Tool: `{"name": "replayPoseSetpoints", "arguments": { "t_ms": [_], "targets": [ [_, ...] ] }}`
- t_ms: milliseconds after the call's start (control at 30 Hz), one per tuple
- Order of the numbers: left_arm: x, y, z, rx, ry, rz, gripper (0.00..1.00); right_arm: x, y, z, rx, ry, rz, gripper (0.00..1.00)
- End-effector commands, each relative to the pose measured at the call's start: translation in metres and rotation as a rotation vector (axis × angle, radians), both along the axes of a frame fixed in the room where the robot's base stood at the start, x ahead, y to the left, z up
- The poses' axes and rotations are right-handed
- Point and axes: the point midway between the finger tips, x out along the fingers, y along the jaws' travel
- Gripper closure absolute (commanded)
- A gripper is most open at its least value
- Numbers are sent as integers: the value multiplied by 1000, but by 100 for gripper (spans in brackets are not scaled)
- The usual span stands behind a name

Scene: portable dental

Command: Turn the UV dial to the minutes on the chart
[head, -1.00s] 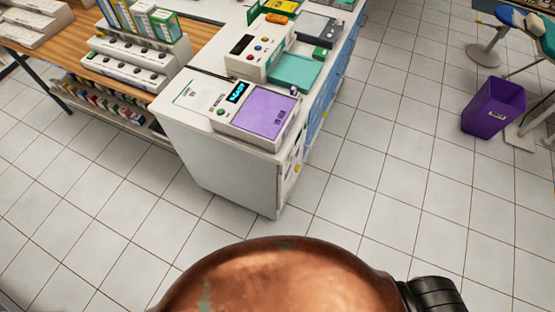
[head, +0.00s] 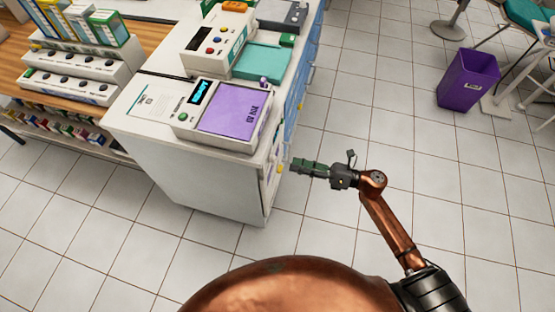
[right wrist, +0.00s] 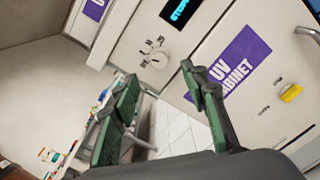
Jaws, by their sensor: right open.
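The UV cabinet's front shows in the right wrist view, with a purple UV CABINET label (right wrist: 230,68) and a lit blue display (right wrist: 181,10). A pale round dial (right wrist: 157,58) with dark marks around it sits below and left of the display; its setting is too small to read. My right gripper (right wrist: 162,78) is open and empty, its green fingers apart, with the dial beyond them. In the head view this gripper (head: 298,165) is beside the counter's right face. A white printed sheet (head: 148,103) lies on the counter; I cannot tell whether it is the chart. My left gripper is not in view.
A purple-topped device (head: 234,110) with a lit display stands on the counter's near end. A teal tray (head: 262,62) and a white button box (head: 212,40) are behind it. A purple bin (head: 468,78) stands at right.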

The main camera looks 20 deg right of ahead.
Motion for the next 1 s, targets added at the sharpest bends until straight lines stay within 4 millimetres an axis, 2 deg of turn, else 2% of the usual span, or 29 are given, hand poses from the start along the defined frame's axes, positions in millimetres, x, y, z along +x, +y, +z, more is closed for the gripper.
{"name": "replayPoseSetpoints", "arguments": {
  "t_ms": [300, 500, 867, 1000],
  "targets": [
    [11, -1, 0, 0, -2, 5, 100, 26, 40, 1, 2, -3, 4, 59],
    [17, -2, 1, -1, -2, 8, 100, 38, 57, 1, 1, -1, 2, 59],
    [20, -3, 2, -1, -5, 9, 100, 41, 61, 1, 2, 1, -1, 59],
    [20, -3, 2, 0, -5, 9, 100, 41, 61, 1, 2, 1, -1, 69]
  ]
}}
